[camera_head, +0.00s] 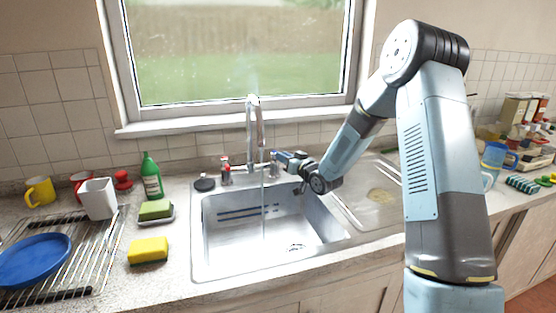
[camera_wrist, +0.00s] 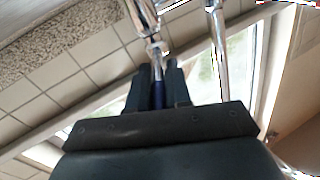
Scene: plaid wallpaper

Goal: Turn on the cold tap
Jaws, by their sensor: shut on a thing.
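The cold tap (camera_head: 274,160) stands at the back of the sink, right of the tall chrome spout (camera_head: 254,128). My gripper (camera_head: 284,157) reaches it from the right and is shut on it. In the wrist view, my gripper (camera_wrist: 160,75) has its two dark fingers on either side of the tap's blue-marked handle (camera_wrist: 157,94); a chrome part of the tap shows above. The red-marked tap (camera_head: 225,173) stands left of the spout, apart from my gripper. A thin stream of water (camera_head: 263,205) falls from the spout into the sink (camera_head: 225,243).
The window sill (camera_head: 190,126) runs behind the spout. The basin is empty.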

